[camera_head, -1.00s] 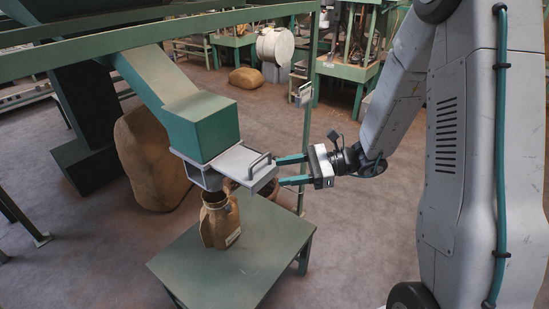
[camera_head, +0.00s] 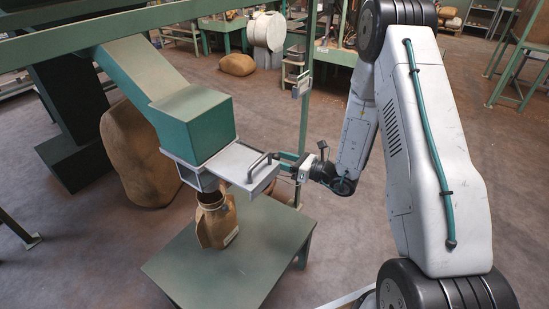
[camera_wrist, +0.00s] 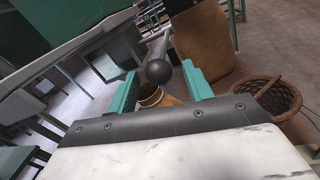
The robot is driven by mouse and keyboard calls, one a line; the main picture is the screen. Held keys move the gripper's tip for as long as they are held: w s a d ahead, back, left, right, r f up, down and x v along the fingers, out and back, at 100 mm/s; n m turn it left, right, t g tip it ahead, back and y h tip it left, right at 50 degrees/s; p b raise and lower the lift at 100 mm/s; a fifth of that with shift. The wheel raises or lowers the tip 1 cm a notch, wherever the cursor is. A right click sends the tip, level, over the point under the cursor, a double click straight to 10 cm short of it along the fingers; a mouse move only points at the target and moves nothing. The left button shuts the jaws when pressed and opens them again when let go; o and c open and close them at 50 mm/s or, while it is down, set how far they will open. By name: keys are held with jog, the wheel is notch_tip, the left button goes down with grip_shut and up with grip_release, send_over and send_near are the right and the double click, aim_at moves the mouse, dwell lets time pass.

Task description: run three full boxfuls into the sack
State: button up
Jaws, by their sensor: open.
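A green chute ends in a green box (camera_head: 196,125) with a grey frame under it. A grey slide plate (camera_head: 236,164) with a dark bar handle (camera_head: 260,166) juts out to the right of the frame. A brown sack (camera_head: 216,222) stands upright, mouth open, on the green table below the frame. My gripper (camera_head: 284,163) is beside the handle end of the plate; the plate partly hides its fingers. In the wrist view, the teal fingers of my gripper (camera_wrist: 160,88) are apart, with a round-ended dark bar (camera_wrist: 158,71) showing between them. I cannot tell whether they touch it.
The green table (camera_head: 275,235) has bare top around the sack. A large brown sack (camera_head: 140,150) stands on the floor behind the chute. A green post (camera_head: 306,115) stands close behind my gripper. A wicker basket (camera_wrist: 278,97) shows at the wrist view's right.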

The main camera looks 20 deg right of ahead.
aim_at(255, 149)
jog(key=shift+x, duration=1.15)
